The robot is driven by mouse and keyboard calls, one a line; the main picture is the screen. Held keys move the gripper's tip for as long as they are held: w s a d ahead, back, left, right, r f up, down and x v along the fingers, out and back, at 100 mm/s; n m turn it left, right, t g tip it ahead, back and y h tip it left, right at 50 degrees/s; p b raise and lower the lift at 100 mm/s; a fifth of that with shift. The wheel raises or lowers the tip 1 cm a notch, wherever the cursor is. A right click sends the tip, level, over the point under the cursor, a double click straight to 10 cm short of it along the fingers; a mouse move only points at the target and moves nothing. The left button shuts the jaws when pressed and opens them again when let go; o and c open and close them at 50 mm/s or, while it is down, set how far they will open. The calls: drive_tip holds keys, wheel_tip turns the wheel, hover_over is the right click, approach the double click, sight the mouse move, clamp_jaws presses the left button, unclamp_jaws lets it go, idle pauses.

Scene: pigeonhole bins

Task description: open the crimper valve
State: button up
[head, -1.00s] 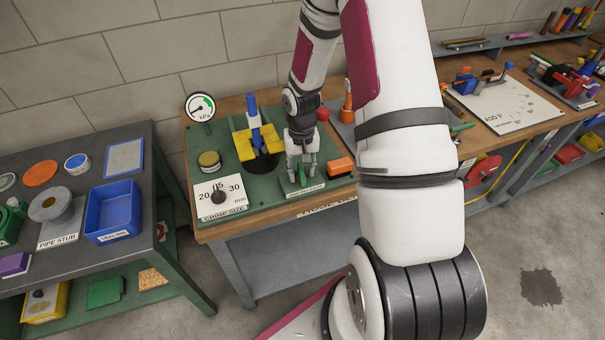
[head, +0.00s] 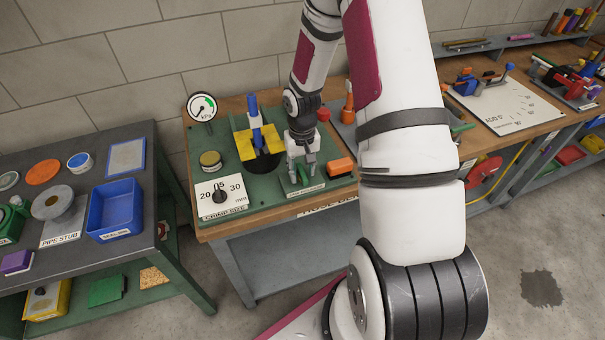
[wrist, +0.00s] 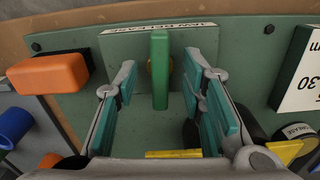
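A green lever handle, the likely crimper valve (wrist: 159,70), stands on a round brass-coloured base on the green panel (wrist: 235,70) in the wrist view. My gripper (wrist: 162,78) is open, with one teal-padded finger on each side of the lever and a gap on both sides. The lever's long side runs between the fingers. In the head view my gripper (head: 302,172) points down over the front of the panel and mostly hides the lever. A pale label plate lies by the lever, its text partly covered.
An orange block (head: 341,167) sits right of my gripper. The crimper (head: 258,138), with yellow jaws and a blue post, stands to the left. A crimp size dial (head: 219,195), a grease tin (head: 210,160) and a kPa gauge (head: 202,107) are further left. A red knob (head: 323,115) is behind.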

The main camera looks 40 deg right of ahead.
drive_tip(key=shift+r+p, duration=0.9)
drive_tip(key=shift+r, duration=2.1)
wheel_tip(320, 180, up, 12)
drive_tip(key=shift+r, duration=0.1)
wheel_tip(320, 180, up, 7)
drive_tip(key=n+t+b, duration=0.1)
hover_over(302, 171)
drive_tip(key=s+a, duration=0.1)
drive_tip(key=a, duration=0.3)
drive_tip(key=s+a+r+n+t+h+b, duration=0.1)
drive_tip(key=s+a+r+n+t+b, duration=0.15)
drive_tip(key=s+a+r, duration=0.6)
drive_tip(key=s+a+r+t+y+b, duration=0.1)
drive_tip(key=s+a+t, duration=0.1)
drive_tip(key=s, duration=0.4)
drive_tip(key=shift+s+a+r, duration=0.15)
drive_tip(key=shift+a, duration=0.7)
